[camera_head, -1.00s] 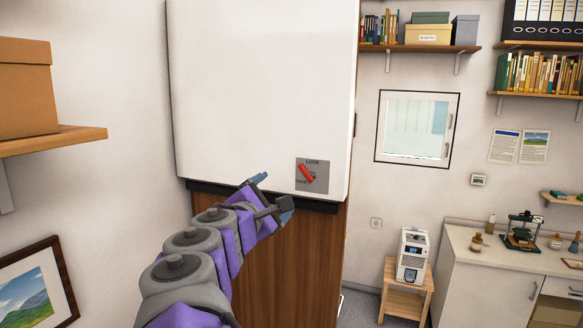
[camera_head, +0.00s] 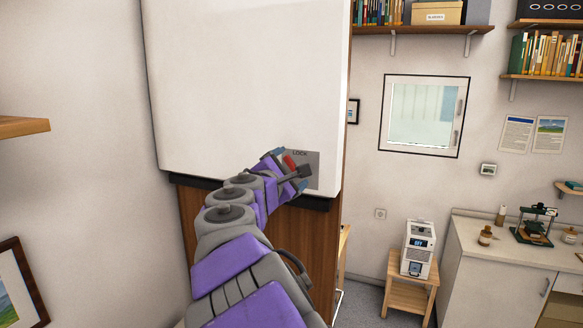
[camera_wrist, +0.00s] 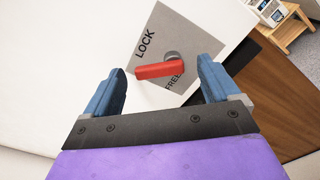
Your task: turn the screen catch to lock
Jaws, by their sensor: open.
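The plate is at the lower right corner of the white screen (camera_head: 240,80). In the head view my gripper (camera_head: 288,162) covers part of the plate, and the lever (camera_head: 290,161) shows only partly.
A dark strip (camera_head: 316,203) runs under the screen, above a wooden panel (camera_head: 307,240). To the right are a small stand (camera_head: 408,297) with a white device (camera_head: 418,248) and a counter (camera_head: 490,262). A shelf (camera_head: 22,126) juts in at left.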

